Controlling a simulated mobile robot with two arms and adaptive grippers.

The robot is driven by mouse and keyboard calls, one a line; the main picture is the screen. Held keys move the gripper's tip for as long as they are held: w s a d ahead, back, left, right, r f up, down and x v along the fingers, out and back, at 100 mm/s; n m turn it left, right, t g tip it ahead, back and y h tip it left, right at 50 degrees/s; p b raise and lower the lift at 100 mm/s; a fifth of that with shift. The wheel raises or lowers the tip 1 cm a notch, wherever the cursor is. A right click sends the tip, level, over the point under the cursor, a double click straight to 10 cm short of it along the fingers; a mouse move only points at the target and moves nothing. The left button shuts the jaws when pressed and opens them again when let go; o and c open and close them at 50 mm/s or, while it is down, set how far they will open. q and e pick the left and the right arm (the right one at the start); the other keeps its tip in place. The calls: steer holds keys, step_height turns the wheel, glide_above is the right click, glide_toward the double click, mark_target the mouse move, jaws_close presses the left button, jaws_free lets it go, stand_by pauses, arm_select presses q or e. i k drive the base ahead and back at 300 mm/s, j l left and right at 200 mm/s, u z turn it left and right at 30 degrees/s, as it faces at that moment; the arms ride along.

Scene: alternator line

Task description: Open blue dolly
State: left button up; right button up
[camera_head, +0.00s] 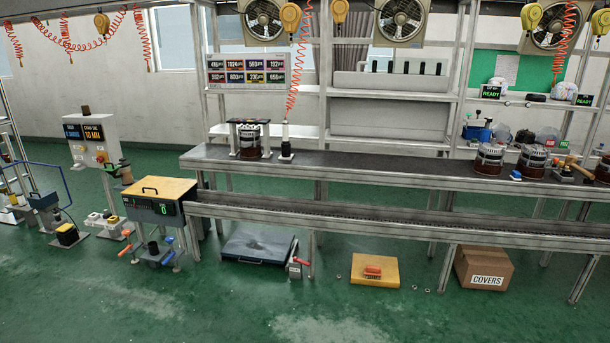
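A small blue wheeled frame with a tall bent blue handle (68,167) stands on the floor at the far left; it may be the blue dolly. Its blue box-like body (44,202) sits low beside the handle, and I cannot tell whether it is open or shut. A flat, dark blue-grey lidded case or platform (258,246) lies on the floor under the conveyor, left of centre; its top looks closed. Neither of my grippers is in view.
A long two-level conveyor (330,163) crosses the scene. A yellow-topped bench (160,189) stands at its left end. A yellow case (375,268) and a cardboard box marked COVERS (484,268) sit on the floor. The green floor in front is clear.

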mark_target(273, 247)
steer(key=i+j+z, duration=0.2)
steer(key=i+j, duration=0.45)
steer(key=i, duration=0.3)
steer(key=i+j+z, duration=0.2)
steer(key=i+j, duration=0.6)
steer(key=i, duration=0.15)
